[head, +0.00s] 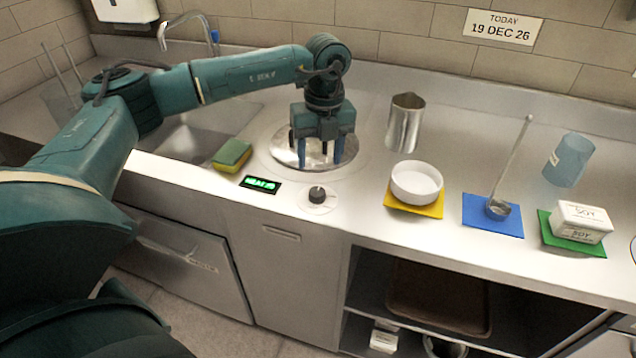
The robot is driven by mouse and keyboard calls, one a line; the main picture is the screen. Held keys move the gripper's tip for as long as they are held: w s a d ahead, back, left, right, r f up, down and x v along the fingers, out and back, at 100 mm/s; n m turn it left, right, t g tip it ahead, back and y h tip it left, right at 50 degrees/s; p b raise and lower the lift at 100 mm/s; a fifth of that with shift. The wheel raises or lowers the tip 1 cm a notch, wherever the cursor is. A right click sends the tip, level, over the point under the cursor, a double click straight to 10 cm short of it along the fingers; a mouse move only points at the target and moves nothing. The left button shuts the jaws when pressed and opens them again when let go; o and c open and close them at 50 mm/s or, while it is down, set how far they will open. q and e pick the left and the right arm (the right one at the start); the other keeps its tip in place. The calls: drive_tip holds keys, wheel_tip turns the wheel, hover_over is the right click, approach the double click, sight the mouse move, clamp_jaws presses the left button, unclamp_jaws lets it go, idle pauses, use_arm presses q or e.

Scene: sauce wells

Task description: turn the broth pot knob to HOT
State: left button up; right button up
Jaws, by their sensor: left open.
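The broth pot (285,150) is set into the counter and shows as a round metal disc behind the knob. The small black knob (317,194) sits on a pale round plate at the counter's front edge. Which mark it points to is too small to tell. A green lit display (261,185) lies left of the knob; its text is not clear. My left gripper (325,160) points down over the pot with its blue fingers apart and empty. It is behind the knob and apart from it. My right gripper is not in view.
A green and yellow sponge (232,154) lies by the sink. A metal pitcher (405,123), a white bowl (416,182) on a yellow mat, a ladle (499,207) on a blue mat, and soy tubs (580,221) on a green mat stand to the right.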

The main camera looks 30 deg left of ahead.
sight(317, 191)
use_arm(q)
drive_tip(key=f, duration=0.4)
drive_tip(key=f+p, duration=0.1)
drive_tip(key=f, duration=0.4)
drive_tip(key=shift+s+a, duration=0.1)
drive_tip(key=shift+s, duration=0.1)
drive_tip(key=shift+c, duration=0.4)
drive_tip(key=c, duration=0.9)
